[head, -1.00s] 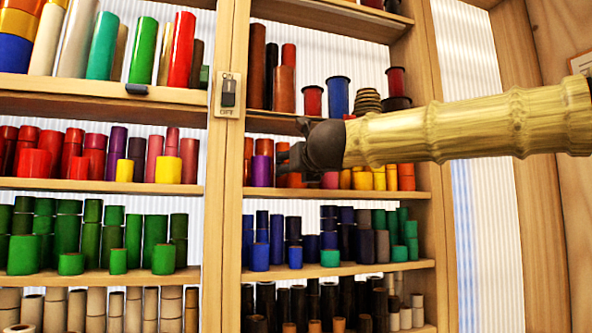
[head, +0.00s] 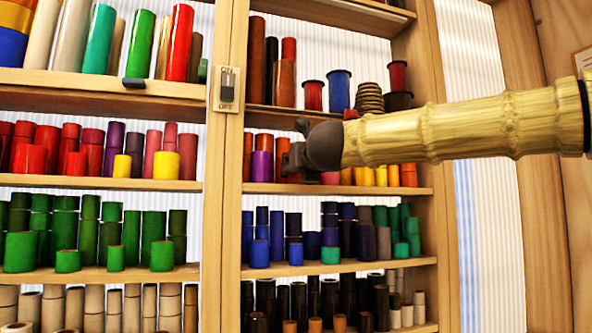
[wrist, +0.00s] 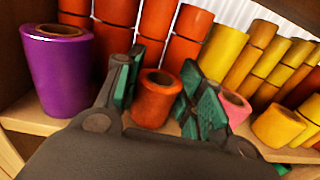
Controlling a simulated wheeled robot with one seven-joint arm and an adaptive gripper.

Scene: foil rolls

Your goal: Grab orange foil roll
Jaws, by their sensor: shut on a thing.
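The orange foil roll (wrist: 155,103) is a short upright roll with a brown hollow core, at the front of a shelf in the wrist view. My gripper (wrist: 163,80) has one green-padded finger on each side of it and is shut on it.
A wide purple roll (wrist: 60,70) stands close left of the gripper. A pink roll (wrist: 234,106) and a yellow roll (wrist: 278,127) stand close right. Taller orange rolls (wrist: 183,40) stand behind. The shelf above (head: 290,121) lies just over my gripper.

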